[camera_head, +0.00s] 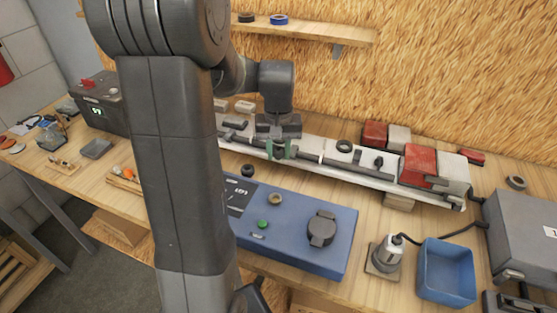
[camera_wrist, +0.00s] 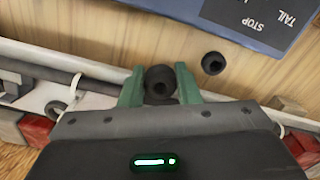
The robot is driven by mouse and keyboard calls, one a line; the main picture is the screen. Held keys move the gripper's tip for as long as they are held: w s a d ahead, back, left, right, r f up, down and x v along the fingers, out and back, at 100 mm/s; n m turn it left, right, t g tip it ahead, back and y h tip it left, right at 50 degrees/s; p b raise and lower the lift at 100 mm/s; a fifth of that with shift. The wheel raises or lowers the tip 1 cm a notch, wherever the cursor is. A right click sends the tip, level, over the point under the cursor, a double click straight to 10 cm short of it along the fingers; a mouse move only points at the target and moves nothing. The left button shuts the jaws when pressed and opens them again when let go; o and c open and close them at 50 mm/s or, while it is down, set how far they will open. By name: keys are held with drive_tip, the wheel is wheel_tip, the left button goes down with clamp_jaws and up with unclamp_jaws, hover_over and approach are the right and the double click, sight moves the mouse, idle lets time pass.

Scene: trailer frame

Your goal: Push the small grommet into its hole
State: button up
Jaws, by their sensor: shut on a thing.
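My gripper (camera_head: 281,152) is over the near edge of the long pale trailer rail, pointing down. In the wrist view its two green fingers (camera_wrist: 158,76) are shut on a black rubber grommet (camera_wrist: 160,82), whose round dark opening faces the camera. A second black grommet (camera_wrist: 213,62) lies loose on the bench beside the rail; it also shows in the head view (camera_head: 247,170). A black ring (camera_head: 344,146) sits on the rail to the right of my gripper. The held grommet's hole cannot be made out; my gripper covers part of the rail.
A blue control box (camera_head: 300,250) stands in front of the rail. Red and white lamp blocks (camera_head: 419,165) are at the rail's right end. A blue bin (camera_head: 446,272) and a grey-white cup-shaped device (camera_head: 387,252) stand front right. My arm hides part of the bench.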

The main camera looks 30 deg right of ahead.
drive_tip(key=shift+r+p, duration=2)
drive_tip(key=shift+r, duration=0.8)
drive_tip(key=shift+f, duration=0.1)
drive_tip(key=w+d+f+p, duration=0.2)
drive_tip(key=w+d, duration=0.5)
drive_tip(key=w, duration=0.4)
drive_tip(key=shift+w+f+p, duration=0.15)
drive_tip(key=shift+w+p, duration=0.15)
drive_tip(key=shift+p, duration=0.25)
drive_tip(key=shift+d, duration=0.1)
drive_tip(key=shift+f+b, duration=1.1)
drive_tip(key=shift+f, duration=0.7)
drive_tip(key=shift+f, duration=0.1)
drive_tip(key=shift+f, duration=0.3)
